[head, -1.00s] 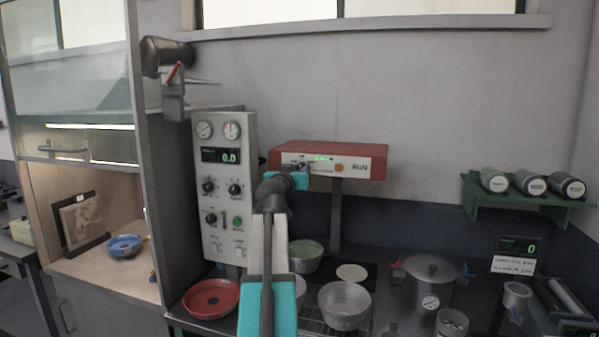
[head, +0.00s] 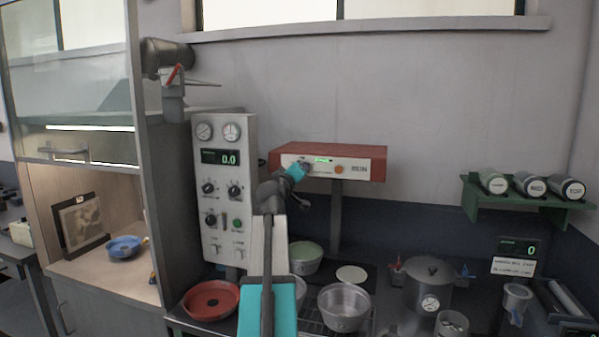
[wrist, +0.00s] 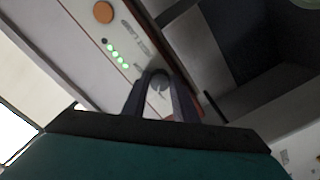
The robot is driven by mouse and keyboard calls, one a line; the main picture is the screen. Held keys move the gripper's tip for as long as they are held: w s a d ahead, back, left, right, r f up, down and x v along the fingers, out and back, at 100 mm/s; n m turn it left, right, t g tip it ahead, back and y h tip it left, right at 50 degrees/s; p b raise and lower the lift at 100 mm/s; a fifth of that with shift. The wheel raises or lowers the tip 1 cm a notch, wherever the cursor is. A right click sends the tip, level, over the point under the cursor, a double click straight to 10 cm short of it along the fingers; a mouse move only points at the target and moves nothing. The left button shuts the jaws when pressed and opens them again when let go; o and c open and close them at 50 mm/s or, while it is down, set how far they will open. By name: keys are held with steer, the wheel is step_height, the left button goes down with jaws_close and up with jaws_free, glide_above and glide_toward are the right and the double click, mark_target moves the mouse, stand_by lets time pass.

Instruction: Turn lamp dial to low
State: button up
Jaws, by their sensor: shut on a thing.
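The lamp is a red box (head: 345,150) with a pale front panel on a post above the bench in the head view. Its panel (wrist: 122,42) shows a row of several lit green lights (wrist: 117,54) and an orange button (wrist: 103,12) in the wrist view. The grey round dial (wrist: 158,84) sits between the two fingers of my gripper (wrist: 160,90), which is shut on it. In the head view my gripper (head: 303,166) is at the left part of the lamp's panel and largely hides the dial.
Below the lamp stand a silver pan (head: 344,308), a green-filled pan (head: 304,258) and a lidded pot (head: 428,283). A control panel (head: 224,145) stands left of my arm. A green shelf with several canisters (head: 530,183) is at the right.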

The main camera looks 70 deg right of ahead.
steer(key=shift+f+n+p, duration=0.15)
steer(key=shift+n+p, duration=0.25)
steer(key=shift+n, duration=0.9)
steer(key=o, duration=0.9)
steer(key=shift+c, duration=0.2)
steer(key=shift+o, duration=0.9)
steer(key=shift+a, duration=0.1)
steer(key=a+b, duration=0.3)
steer(key=a, duration=1)
steer(key=shift+s+a, duration=0.35)
steer(key=shift+s, duration=0.1)
